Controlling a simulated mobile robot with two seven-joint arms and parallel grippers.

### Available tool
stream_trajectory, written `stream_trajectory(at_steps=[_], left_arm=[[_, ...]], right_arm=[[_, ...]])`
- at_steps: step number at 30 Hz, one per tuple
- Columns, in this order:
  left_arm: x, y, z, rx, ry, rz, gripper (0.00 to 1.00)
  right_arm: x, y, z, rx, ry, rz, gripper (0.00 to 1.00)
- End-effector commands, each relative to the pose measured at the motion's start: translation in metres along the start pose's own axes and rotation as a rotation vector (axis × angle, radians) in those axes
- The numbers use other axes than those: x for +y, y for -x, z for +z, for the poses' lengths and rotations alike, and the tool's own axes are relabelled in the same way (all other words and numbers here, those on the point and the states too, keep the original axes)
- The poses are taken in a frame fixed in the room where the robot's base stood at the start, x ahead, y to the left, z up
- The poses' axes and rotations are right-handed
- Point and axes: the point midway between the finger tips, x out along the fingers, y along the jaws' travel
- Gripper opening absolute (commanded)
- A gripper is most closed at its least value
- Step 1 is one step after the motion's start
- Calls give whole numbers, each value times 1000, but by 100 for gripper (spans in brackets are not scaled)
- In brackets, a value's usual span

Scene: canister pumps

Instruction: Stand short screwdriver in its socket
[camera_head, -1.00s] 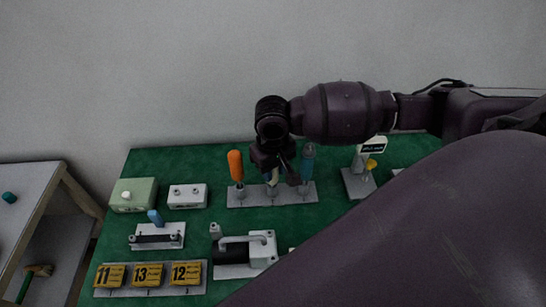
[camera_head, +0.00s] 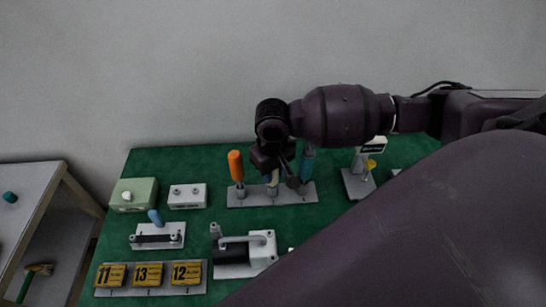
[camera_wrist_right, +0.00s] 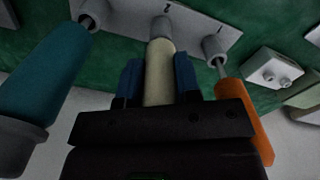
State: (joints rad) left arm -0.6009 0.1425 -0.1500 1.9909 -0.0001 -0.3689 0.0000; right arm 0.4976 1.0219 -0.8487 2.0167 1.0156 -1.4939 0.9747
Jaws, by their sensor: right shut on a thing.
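The short screwdriver with a cream handle (camera_wrist_right: 159,72) is upright between the blue-padded fingers of my right gripper (camera_wrist_right: 158,88). Its lower end meets the middle grey socket (camera_wrist_right: 162,27) of the rack; how deep it sits I cannot tell. In the head view my right gripper (camera_head: 272,176) is over the middle of the rack (camera_head: 255,199), and a little of the cream handle (camera_head: 273,179) shows below it. My left gripper is not in view.
An orange-handled screwdriver (camera_head: 236,167) and a teal-handled one (camera_head: 307,164) stand in the sockets on either side, close to my fingers. A grey pump (camera_head: 232,256), numbered yellow blocks (camera_head: 147,275) and a green box (camera_head: 133,194) are on the green mat.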

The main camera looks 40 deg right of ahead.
Motion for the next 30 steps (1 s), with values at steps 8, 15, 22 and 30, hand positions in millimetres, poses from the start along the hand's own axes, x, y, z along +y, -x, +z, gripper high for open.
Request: stream_trajectory(at_steps=[8, 15, 22, 30], left_arm=[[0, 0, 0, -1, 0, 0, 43], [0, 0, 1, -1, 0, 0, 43], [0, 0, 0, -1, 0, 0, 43], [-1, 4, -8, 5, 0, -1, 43]], right_arm=[[0, 0, 0, 0, 0, 0, 39], [0, 0, 0, 0, 0, 0, 61], [0, 3, 0, 1, 0, 0, 61], [0, 40, -1, 4, 1, 0, 61]])
